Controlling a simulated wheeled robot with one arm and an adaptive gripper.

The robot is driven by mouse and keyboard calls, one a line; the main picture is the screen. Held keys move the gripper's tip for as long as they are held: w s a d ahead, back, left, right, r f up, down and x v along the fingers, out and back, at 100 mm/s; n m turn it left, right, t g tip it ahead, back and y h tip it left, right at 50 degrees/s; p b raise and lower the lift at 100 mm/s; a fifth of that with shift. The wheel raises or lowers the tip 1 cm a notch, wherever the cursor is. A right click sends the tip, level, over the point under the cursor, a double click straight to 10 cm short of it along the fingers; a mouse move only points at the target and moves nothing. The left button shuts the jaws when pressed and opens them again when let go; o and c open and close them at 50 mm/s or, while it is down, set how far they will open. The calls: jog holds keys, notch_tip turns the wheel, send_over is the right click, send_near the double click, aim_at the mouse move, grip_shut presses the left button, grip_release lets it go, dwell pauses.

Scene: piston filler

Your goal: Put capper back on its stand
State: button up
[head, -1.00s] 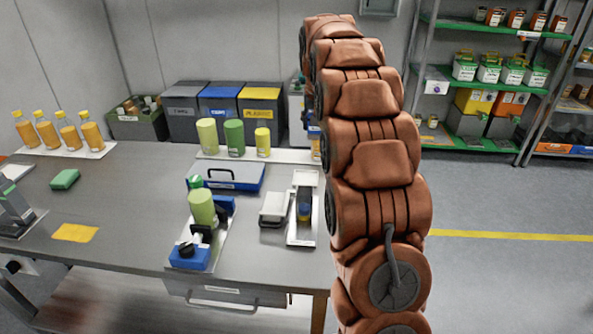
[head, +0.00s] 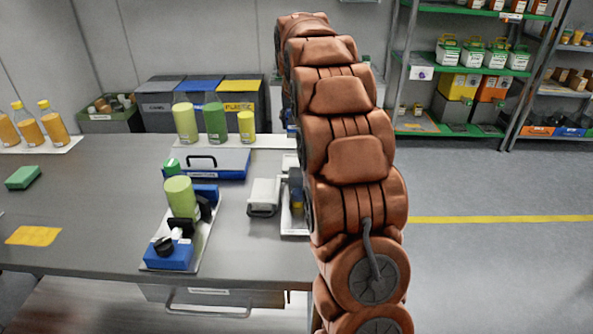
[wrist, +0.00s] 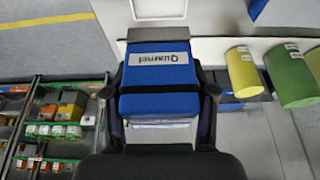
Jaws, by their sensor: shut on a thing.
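In the wrist view my gripper (wrist: 162,92) is shut on a blue block-shaped thing (wrist: 160,75). It has dark bands and a white label reading "Quarnel", upside down in this view. I take it to be the capper, but its shape does not settle this. In the head view my arm covers the gripper and most of what it holds. A white tray (head: 290,222) on the table, partly hidden by my arm, holds a dark and blue thing; I cannot tell whether this tray is the stand.
A blue device (head: 168,256) with a green cylinder (head: 180,197) stands on a plate at the table's front. A grey-white box (head: 264,196) and a blue case (head: 222,164) are nearby. Green and yellow cylinders (head: 215,122) stand behind. Open floor (head: 480,270) lies to the right.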

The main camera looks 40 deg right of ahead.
aim_at(296, 134)
jog(key=shift+f+p, duration=0.6)
jog(key=shift+f, duration=4.45)
jog(key=shift+f, duration=0.15)
jog(key=o, duration=1.4)
jog(key=b+v, duration=0.1)
jog(key=v, duration=1)
jog(key=shift+w, duration=0.1)
jog(key=shift+s+a+r, duration=0.2)
jog(key=shift+s+r, duration=0.05)
jog(key=shift+r, duration=0.35)
